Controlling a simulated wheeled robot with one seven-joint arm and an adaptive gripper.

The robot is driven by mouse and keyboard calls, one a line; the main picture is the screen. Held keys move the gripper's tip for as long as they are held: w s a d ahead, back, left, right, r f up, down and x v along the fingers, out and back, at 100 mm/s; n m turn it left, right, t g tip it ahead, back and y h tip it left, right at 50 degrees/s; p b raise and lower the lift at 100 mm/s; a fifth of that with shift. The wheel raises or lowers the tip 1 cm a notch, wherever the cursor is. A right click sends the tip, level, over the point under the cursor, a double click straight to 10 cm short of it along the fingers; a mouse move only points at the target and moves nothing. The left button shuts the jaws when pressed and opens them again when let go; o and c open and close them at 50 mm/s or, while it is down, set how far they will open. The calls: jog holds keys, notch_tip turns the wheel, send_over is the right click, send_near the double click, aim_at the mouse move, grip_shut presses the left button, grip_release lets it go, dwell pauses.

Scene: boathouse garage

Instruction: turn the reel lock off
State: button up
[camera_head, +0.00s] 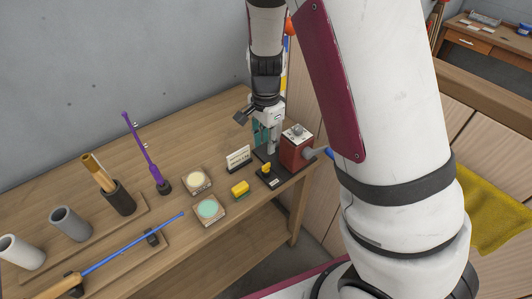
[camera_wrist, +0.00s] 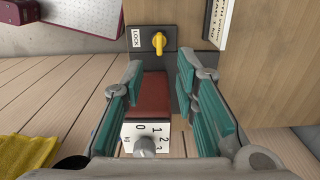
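The reel lock appears to be a small yellow turn knob (camera_head: 266,169) on a dark base plate, beside a red box (camera_head: 300,155). In the wrist view the yellow knob (camera_wrist: 158,43) stands just beyond the fingertips, its grip roughly upright in the picture, with a "LOCK" label (camera_wrist: 136,38) to its left. My gripper (camera_wrist: 160,75) is open, with teal-padded fingers apart on either side of the red box (camera_wrist: 150,95) in that view; contact cannot be told. In the head view my gripper (camera_head: 268,138) points down behind the knob and left of the box, partly hiding itself.
The red box carries a white numbered dial (camera_wrist: 133,132) with a grey knob.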

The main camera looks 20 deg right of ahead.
jog(key=shift+r, duration=1.6)
jog(key=shift+r, duration=0.1)
